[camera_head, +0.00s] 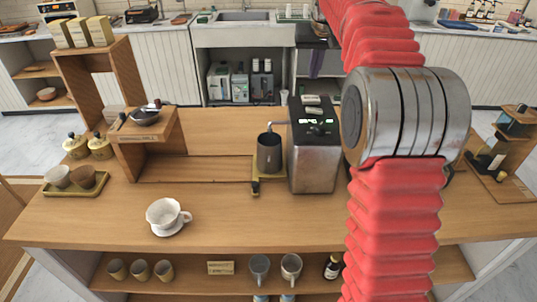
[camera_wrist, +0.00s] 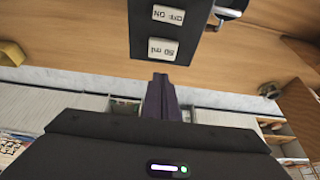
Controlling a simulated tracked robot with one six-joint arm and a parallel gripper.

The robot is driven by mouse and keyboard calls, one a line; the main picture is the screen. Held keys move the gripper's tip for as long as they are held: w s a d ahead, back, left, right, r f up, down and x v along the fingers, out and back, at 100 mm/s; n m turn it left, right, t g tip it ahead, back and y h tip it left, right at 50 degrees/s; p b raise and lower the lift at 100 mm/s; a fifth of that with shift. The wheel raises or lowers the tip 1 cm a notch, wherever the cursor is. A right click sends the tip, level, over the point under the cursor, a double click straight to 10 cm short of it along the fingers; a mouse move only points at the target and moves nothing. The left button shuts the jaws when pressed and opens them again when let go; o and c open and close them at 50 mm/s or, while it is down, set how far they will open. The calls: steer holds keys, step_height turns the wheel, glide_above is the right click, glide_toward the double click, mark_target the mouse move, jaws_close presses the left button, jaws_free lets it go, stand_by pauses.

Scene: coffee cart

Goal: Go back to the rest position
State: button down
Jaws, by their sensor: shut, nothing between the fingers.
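My gripper (camera_head: 316,76) hangs below the end of my red-sleeved arm in the head view, its dark fingers pointing down. It appears beyond and above the coffee machine (camera_head: 314,160), apart from it. In the wrist view my gripper (camera_wrist: 160,76) shows two dark purple fingers pressed together at the centre, with nothing between them. The dark gripper housing with a small green light fills the bottom of that view. The machine's dark top (camera_wrist: 165,45), with upside-down white labels, lies at the top centre of the wrist view, close to the fingertips.
A dark pitcher (camera_head: 269,153) stands left of the machine. A white dripper (camera_head: 164,214) stands at the counter's front left. A wooden stand (camera_head: 133,150) holds a dark bowl (camera_head: 145,116). Another wooden stand (camera_head: 511,165) is at far right. Bare counter (camera_head: 270,215) lies in front.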

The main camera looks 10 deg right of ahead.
stand_by(0.4)
steer(key=s+a+n, duration=0.1)
steer(key=s+a, duration=0.4)
steer(key=s, duration=0.5)
steer(key=s+a, duration=0.5)
steer(key=s, duration=0.6)
steer(key=s+a+f, duration=0.2)
steer(key=s+f, duration=0.4)
steer(key=s, duration=0.3)
steer(key=s+a+f+n+t, duration=0.1)
steer(key=s+a+f, duration=0.1)
steer(key=s+f, duration=0.4)
steer(key=s, duration=0.4)
steer(key=shift+s+a+y, duration=0.2)
steer(key=shift+a+y, duration=0.05)
steer(key=shift+y, duration=0.15)
